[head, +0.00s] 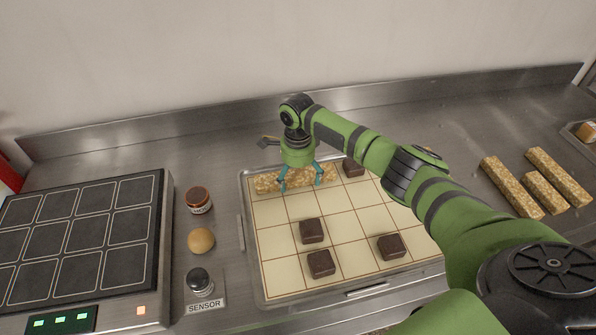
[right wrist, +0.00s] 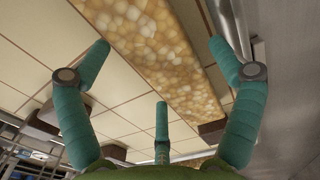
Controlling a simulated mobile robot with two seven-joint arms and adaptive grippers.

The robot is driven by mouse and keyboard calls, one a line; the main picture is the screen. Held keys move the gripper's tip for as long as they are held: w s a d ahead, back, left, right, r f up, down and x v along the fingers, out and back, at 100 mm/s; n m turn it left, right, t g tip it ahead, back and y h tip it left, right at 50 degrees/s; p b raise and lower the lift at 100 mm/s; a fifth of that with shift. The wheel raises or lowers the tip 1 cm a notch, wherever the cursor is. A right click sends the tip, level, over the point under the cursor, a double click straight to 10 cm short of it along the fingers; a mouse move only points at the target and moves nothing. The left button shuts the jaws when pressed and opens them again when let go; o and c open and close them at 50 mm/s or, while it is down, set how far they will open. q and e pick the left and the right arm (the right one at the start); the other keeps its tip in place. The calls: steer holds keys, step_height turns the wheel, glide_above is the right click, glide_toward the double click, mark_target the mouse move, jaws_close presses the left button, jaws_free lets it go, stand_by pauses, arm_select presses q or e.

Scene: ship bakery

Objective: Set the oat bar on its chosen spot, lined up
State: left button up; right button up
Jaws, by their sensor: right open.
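The oat bar (head: 265,184) is a long, pale golden block of oats. It lies along the back row of squares of the cream gridded tray (head: 282,275), its length running with the row. My right gripper (head: 300,184) is over the bar, pointing down, with its teal fingers spread. In the right wrist view the oat bar (right wrist: 165,45) passes between the open fingers, and I see no finger clearly pressed on it. The gripper hides part of the bar in the head view. My left gripper is not in view.
Several dark brownies, one of them near the front (head: 321,264), sit on the tray. A jar (head: 198,200), a round bun (head: 201,241) and a sensor knob (head: 199,281) stand left of it, beside a black-topped panel (head: 85,235). More oat bars (head: 511,187) lie at right.

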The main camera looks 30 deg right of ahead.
mark_target(298, 177)
step_height(298, 177, up, 12)
steer(key=b, duration=0.1)
stand_by(0.4)
steer(key=shift+r, duration=0.25)
